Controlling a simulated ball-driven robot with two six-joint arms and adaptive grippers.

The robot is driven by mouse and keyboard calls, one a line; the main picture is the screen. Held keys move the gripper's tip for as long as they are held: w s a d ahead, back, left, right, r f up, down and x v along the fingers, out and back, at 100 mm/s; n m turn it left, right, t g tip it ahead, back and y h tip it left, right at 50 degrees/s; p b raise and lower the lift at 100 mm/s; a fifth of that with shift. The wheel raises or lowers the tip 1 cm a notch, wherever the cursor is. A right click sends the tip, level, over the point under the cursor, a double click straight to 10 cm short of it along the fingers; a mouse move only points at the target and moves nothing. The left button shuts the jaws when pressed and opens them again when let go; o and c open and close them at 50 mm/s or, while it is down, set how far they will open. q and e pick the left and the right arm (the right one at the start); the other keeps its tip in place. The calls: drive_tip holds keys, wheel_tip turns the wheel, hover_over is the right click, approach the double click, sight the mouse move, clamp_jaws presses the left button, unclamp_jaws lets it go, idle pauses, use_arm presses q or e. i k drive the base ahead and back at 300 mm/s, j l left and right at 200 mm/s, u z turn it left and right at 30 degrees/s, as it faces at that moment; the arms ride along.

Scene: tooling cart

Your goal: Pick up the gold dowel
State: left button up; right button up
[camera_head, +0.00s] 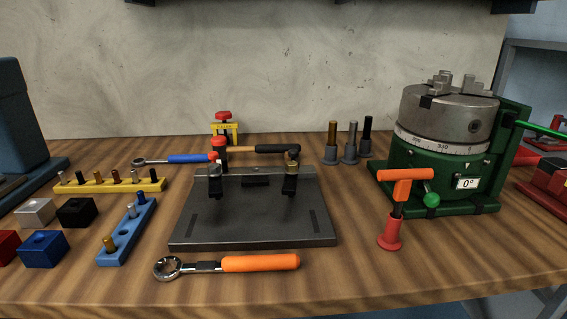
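A taller gold-brown pin (332,134) stands in a grey base at the back, beside a silver pin (352,137) and a black pin (367,128). A yellow strip (95,187) holds several small pegs of mixed metal colours. Neither of my grippers is in view.
A dark fixture plate (250,228) with clamps fills the middle. An orange-handled wrench (258,263) lies in front. Coloured blocks, including a blue one (44,250), sit left of the blue holder. A green rotary table (440,165) and a red-based orange tool (392,232) stand right.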

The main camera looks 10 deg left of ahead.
sight(110, 246)
drive_tip(key=l+u, duration=0.15)
drive_tip(key=u, duration=1.5)
